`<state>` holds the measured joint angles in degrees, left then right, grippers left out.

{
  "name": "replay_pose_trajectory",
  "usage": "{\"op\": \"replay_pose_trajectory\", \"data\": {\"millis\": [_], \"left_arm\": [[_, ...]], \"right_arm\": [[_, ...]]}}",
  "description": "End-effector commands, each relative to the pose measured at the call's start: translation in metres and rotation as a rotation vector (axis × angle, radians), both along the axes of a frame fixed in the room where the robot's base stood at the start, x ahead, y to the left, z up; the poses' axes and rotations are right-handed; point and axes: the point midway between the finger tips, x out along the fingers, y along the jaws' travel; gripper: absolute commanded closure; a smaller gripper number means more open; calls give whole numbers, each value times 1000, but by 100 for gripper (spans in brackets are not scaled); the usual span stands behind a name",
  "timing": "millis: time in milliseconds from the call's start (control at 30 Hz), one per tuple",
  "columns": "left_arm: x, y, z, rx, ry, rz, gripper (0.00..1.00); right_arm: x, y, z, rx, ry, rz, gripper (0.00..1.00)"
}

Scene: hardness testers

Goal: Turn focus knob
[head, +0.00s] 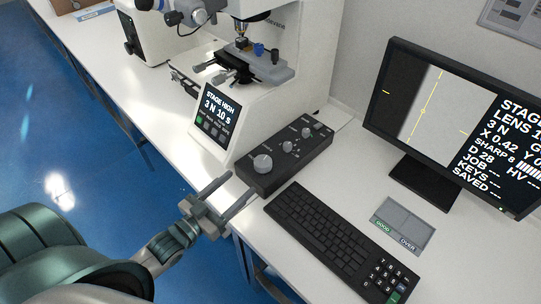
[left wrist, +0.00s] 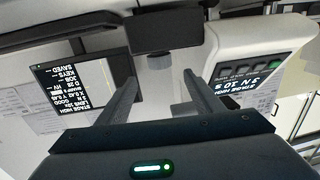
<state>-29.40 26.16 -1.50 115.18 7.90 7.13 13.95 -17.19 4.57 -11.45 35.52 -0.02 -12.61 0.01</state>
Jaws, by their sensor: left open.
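A black control box (head: 286,153) lies on the white bench in the head view, with a large silver knob (head: 262,163) at its near left end and smaller knobs along its top. No label on the box can be read, so I cannot tell which knob is the focus knob. My left gripper (head: 232,186) is open and empty at the bench's front edge, just short of the box's near left end and apart from the large knob. Its two fingers also show in the left wrist view (left wrist: 158,95). My right gripper is not in view.
The hardness tester (head: 255,105), with its stage and a screen reading "STAGE HIGH", stands behind the box. A keyboard (head: 330,240) lies to the right, near a two-part tray (head: 403,222) marked GOOD and OVER. A monitor (head: 455,120) stands at the back right.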

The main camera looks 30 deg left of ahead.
Motion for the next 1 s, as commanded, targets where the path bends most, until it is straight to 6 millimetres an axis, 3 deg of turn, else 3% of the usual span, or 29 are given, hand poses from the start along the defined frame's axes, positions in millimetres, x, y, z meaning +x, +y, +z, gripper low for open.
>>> {"op": "replay_pose_trajectory", "data": {"millis": [667, 1000], "left_arm": [[105, -26, -2, -1, -3, 0, 40], [142, -35, -1, -1, -1, 0, 40]], "right_arm": [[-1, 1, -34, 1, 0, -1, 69], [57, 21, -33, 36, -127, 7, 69]]}}
